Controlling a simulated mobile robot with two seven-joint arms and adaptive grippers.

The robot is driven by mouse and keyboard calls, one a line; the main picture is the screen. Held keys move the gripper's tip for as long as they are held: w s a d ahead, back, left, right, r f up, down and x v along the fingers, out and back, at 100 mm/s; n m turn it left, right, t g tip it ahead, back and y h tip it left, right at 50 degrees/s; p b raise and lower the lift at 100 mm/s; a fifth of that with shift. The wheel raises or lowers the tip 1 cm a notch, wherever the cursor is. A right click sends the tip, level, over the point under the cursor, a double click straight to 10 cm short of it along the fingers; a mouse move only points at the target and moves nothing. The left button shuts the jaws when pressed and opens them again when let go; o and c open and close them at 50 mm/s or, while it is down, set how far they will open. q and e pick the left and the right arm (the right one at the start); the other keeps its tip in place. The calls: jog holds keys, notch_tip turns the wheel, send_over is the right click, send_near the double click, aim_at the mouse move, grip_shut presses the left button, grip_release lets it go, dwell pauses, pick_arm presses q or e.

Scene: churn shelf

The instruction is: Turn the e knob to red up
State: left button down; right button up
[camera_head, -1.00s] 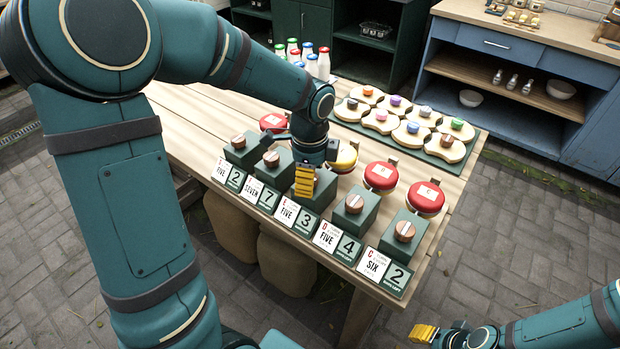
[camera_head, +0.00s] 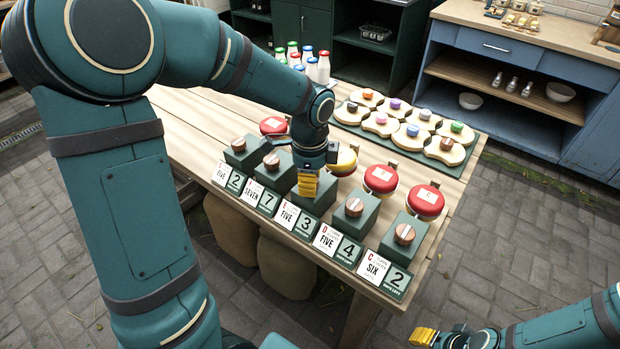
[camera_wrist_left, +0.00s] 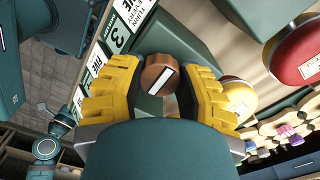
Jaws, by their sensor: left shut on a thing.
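The e knob (camera_wrist_left: 160,75) is a round wooden knob with a pale bar across it, on top of the middle green box (camera_head: 317,203). In the left wrist view it sits between the yellow fingers of my left gripper (camera_wrist_left: 163,82), which is shut on it. In the head view my left gripper (camera_head: 309,185) comes down over the box and hides the knob. Behind the box is a mostly yellow dome (camera_head: 343,161), partly hidden by my wrist; it also shows in the left wrist view (camera_wrist_left: 237,98). My right gripper (camera_head: 423,336) is at the bottom right, off the table.
Similar boxes stand on both sides: the D knob (camera_head: 354,207) and C knob (camera_head: 404,234) to the right, with red domes (camera_head: 381,179) behind. A tray (camera_head: 461,172) of pale pieces with coloured tops and several bottles (camera_head: 312,68) stand farther back.

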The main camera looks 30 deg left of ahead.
pick_arm(q)
jog(key=n, duration=0.4)
jog(key=shift+p, duration=0.3)
jog(key=n, duration=0.4)
jog(key=shift+n, duration=0.4)
jog(key=n, duration=0.4)
jog(key=shift+p, duration=0.35)
jog(key=shift+n, duration=2)
jog(key=c, duration=0.5)
grip_release()
